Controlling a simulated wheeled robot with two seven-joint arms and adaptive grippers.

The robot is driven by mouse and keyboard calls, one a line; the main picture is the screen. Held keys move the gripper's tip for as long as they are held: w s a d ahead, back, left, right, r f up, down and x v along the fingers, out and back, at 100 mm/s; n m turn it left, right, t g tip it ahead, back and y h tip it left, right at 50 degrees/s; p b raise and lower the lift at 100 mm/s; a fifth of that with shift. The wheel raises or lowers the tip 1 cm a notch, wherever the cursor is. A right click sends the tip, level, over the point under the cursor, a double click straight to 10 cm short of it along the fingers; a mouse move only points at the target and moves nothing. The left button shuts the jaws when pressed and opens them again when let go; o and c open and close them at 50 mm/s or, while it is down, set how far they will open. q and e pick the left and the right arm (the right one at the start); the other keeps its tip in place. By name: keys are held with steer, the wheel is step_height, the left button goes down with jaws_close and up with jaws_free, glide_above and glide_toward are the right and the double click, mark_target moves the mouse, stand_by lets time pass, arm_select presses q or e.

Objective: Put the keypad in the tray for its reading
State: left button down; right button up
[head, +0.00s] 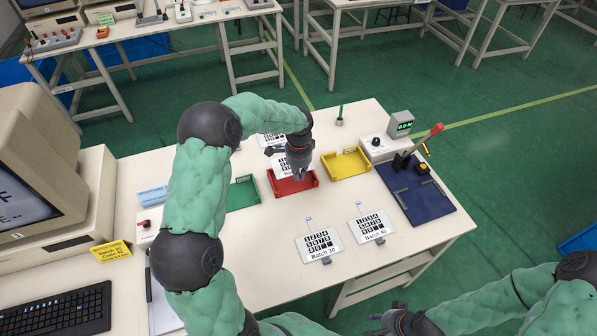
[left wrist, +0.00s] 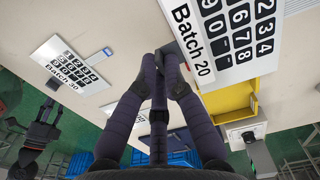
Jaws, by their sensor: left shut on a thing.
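My left gripper (head: 292,172) is shut on the keypad marked Batch 20, with its fingers at the label end. The Batch 20 keypad (left wrist: 233,38) fills the upper right of the left wrist view. In the head view it shows partly behind my gripper, at the red tray (head: 307,184); I cannot tell whether it touches the tray. A green tray (head: 243,193) is to the left, and a yellow tray (head: 347,165) to the right. My right gripper (head: 390,322) is low in the head view, away from the keypads; its opening is unclear.
The Batch 30 keypad (head: 319,241) and Batch 40 keypad (head: 371,227) lie on the table in front. Another keypad lies behind my left gripper. A display box (head: 400,124) and a blue lever press (head: 415,195) stand right. A yellow note (head: 110,250) is left.

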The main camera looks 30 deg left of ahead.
mark_target(298, 195)
arm_select(q)
steer(key=shift+a, duration=0.1)
stand_by(0.4)
steer(key=shift+f, duration=0.1)
steer(key=shift+f+b, duration=2.05)
steer(key=shift+f, duration=1.95)
steer(key=shift+f, duration=0.4)
steer(key=c, duration=1.3)
jaws_free()
